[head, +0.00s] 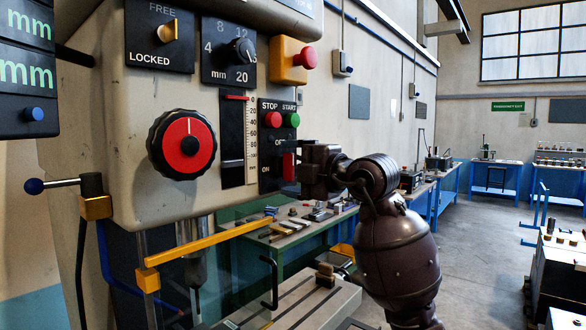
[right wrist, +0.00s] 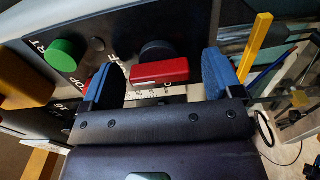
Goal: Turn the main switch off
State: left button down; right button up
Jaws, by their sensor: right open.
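The main switch is a red bar handle (head: 289,166) on a dark round knob, low on the black STOP/START panel of the machine. OFF is printed above it and ON to its left. The bar looks upright in the head view, in line with the OFF side. My right gripper (head: 297,172) is at the panel, in front of the switch. In the right wrist view the red handle (right wrist: 160,71) lies between its two open blue-padded fingers, with gaps on both sides. My left gripper is out of view.
A red STOP button (head: 272,119) and a green START button (head: 292,120) sit just above the switch. A yellow box with a red emergency button (head: 304,58) is higher up. A yellow bar (head: 207,242) sticks out below left. A worktable (head: 318,300) lies below.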

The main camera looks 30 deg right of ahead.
jog(key=b+v, duration=0.1)
jog(key=v, duration=0.9)
jog(key=shift+s+d, duration=0.2)
jog(key=shift+s, duration=0.15)
